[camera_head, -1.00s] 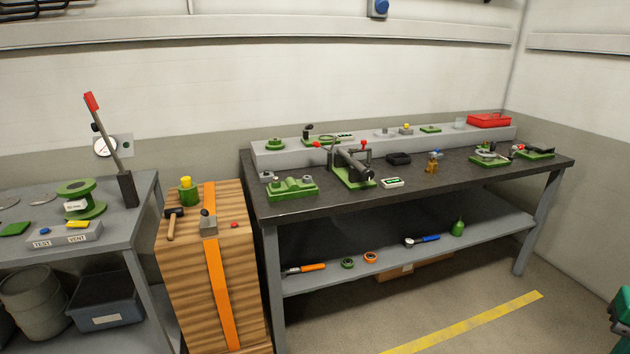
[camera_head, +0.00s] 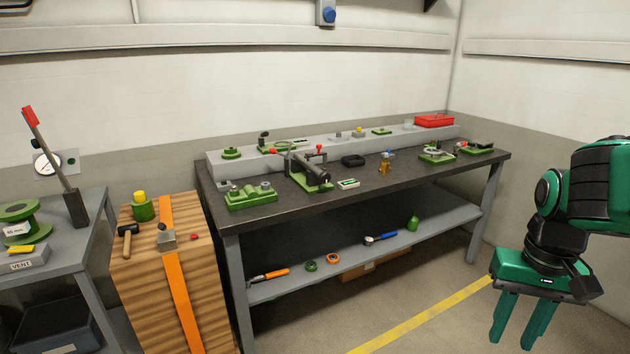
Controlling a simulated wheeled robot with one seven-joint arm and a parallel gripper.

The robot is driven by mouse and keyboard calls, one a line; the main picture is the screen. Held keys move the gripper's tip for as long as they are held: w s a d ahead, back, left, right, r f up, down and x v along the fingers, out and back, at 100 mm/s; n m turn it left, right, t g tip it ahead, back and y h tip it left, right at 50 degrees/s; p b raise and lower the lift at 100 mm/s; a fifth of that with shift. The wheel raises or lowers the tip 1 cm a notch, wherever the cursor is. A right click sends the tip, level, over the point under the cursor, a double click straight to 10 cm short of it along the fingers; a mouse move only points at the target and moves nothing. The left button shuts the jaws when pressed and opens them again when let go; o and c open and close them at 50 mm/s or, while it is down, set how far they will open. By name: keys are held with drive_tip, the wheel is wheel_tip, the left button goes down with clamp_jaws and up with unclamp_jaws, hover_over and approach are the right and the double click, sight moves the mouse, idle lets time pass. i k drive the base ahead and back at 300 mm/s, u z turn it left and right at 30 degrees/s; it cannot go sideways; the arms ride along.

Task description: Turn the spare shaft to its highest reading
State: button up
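My gripper (camera_head: 512,338) hangs at the right, in front of the bench and well apart from everything on it. Its two green fingers point down, spread apart with nothing between them. A dark cylindrical shaft-like part (camera_head: 316,178) lies in a green fixture with red-knobbed handles at the middle of the dark bench top. I cannot tell for certain whether it is the spare shaft. A small green-and-white box (camera_head: 348,183), perhaps a readout, lies just right of the fixture. Any reading on it is too small to make out.
The dark workbench (camera_head: 400,177) also bears a green block (camera_head: 250,198), a brass part (camera_head: 384,163) and other green fixtures. A wooden block (camera_head: 145,270) with an orange strap stands left of it. A round gauge (camera_head: 47,165) is behind the lever. Floor before the bench is clear.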

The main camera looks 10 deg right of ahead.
sight(325, 177)
drive_tip(key=i, duration=0.95)
drive_tip(key=z, duration=0.05)
